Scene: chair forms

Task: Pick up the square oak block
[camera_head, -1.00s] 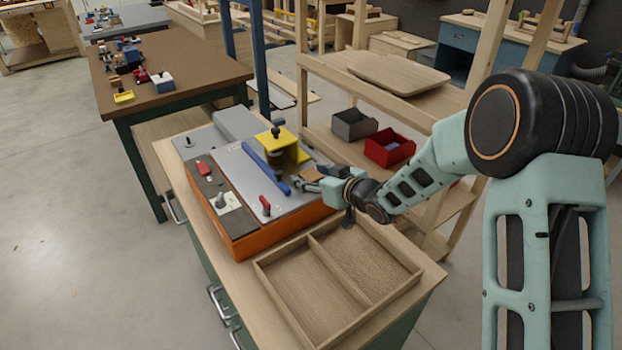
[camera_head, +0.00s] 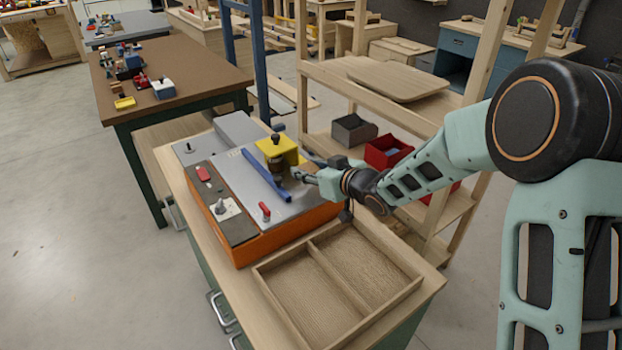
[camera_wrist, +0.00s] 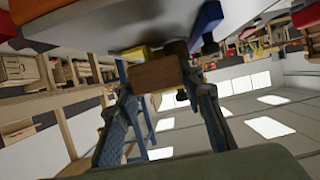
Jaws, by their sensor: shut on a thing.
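The oak block (camera_wrist: 157,73) shows in the wrist view as a brown rectangular face between my fingertips. My gripper (camera_wrist: 159,82) is shut on it, one finger at each side. In the head view my gripper (camera_head: 297,174) is above the grey top of the orange-sided machine, close to a yellow bracket (camera_head: 286,151) and the end of a blue bar (camera_head: 263,175). I cannot make out the block clearly in the head view; the gripper and fixture parts crowd that spot.
The orange-sided machine (camera_head: 290,230) carries a red lever (camera_head: 264,211) and knobs. A divided wooden tray (camera_head: 290,297) lies in front on the bench, its two compartments empty. A wooden shelf with a red bin (camera_head: 378,158) and a grey bin (camera_head: 350,133) stands behind.

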